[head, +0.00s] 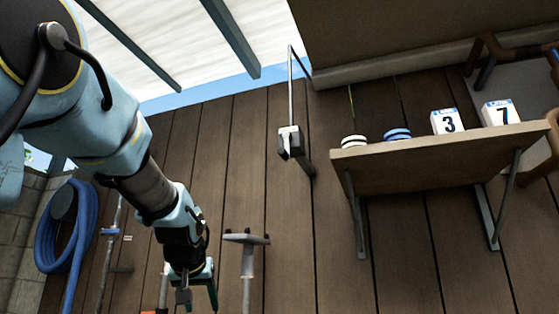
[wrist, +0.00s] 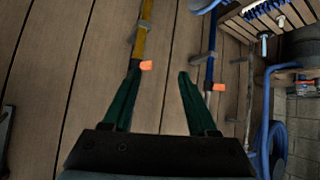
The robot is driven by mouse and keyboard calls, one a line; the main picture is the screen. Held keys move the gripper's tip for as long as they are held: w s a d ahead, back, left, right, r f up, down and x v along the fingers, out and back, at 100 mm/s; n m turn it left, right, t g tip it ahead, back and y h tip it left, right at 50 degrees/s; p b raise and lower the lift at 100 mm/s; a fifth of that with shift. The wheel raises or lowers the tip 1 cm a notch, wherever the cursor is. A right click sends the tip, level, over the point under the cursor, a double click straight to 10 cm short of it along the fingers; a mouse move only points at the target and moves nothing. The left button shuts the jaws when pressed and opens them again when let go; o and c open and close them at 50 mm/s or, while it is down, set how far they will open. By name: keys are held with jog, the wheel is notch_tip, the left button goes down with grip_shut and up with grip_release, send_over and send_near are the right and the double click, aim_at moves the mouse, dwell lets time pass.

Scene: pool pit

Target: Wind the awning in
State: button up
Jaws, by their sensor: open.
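The pale awning cloth (head: 165,45) spreads across the top left of the head view, crossed by dark grey bars. A grey and white box with a dark block (head: 291,142) sits on the plank wall, with a thin rod rising from it; I cannot tell if it is the awning's winder. My gripper (head: 192,290) is low in the head view, left of and below that box, and apart from it. In the wrist view my gripper (wrist: 156,92) shows two green fingers spread apart with nothing between them. The awning is not seen in the wrist view.
A wooden shelf (head: 440,160) with number cards and striped discs juts out at right. A T-topped post (head: 247,258) stands near my gripper. A blue hose (head: 65,235) hangs at left. A yellow pole (wrist: 140,40) and blue pole (wrist: 211,55) lie beyond my fingers.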

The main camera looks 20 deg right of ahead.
jog(key=s+d+r+m+t+h, duration=0.15)
jog(key=d+r, duration=0.25)
jog(key=r, duration=0.6)
jog(key=s+d+r+t+h, duration=0.1)
jog(key=s+d+r+h, duration=0.15)
jog(key=r, duration=0.65)
jog(key=m+t+h+b, duration=0.1)
jog(key=t+h, duration=0.1)
jog(key=h, duration=0.2)
send_near(281, 151)
jog(key=p+x, duration=0.3)
jog(key=x, duration=0.8)
jog(key=shift+r, duration=0.1)
jog(key=shift+c, duration=0.3)
grip_shut()
